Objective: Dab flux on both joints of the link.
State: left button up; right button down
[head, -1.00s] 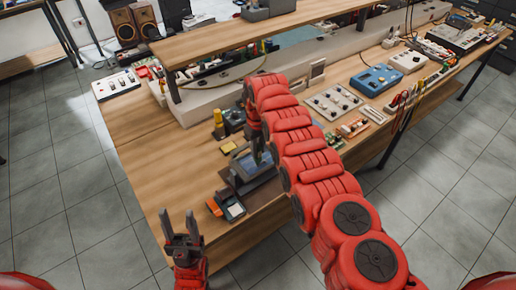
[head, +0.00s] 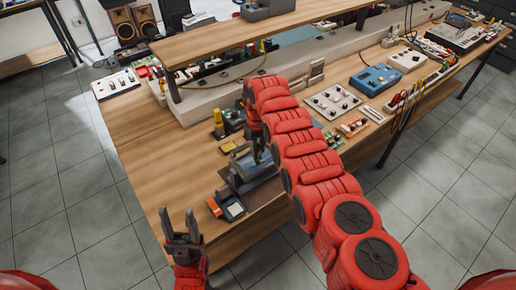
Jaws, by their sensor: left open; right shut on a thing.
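My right gripper (head: 260,154) reaches down over a small grey-blue block (head: 266,170) on a dark board near the bench's front edge. It is shut on a thin dark-green tool (head: 259,158), perhaps the flux applicator, whose tip is close to the block; I cannot tell whether it touches. The link and its two joints are too small or too hidden by the gripper to make out. My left gripper (head: 179,222) is open and empty, pointing up off the bench's near left corner.
A small dark device (head: 232,207) with a light panel and an orange item (head: 213,206) lie in front of the board. A yellow pad (head: 228,147) and a yellow-topped holder (head: 218,122) stand behind. The bench's left wooden top (head: 150,150) is clear. A raised shelf (head: 245,38) spans the back.

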jog(key=shift+s+f+b, duration=0.1)
jog(key=shift+f+b, duration=0.35)
jog(key=shift+b, duration=0.1)
dwell(1.5)
jog(key=shift+r+p, duration=0.5)
jog(key=shift+r, duration=0.05)
jog(key=shift+r+p, duration=0.9)
jog(key=shift+r, duration=0.85)
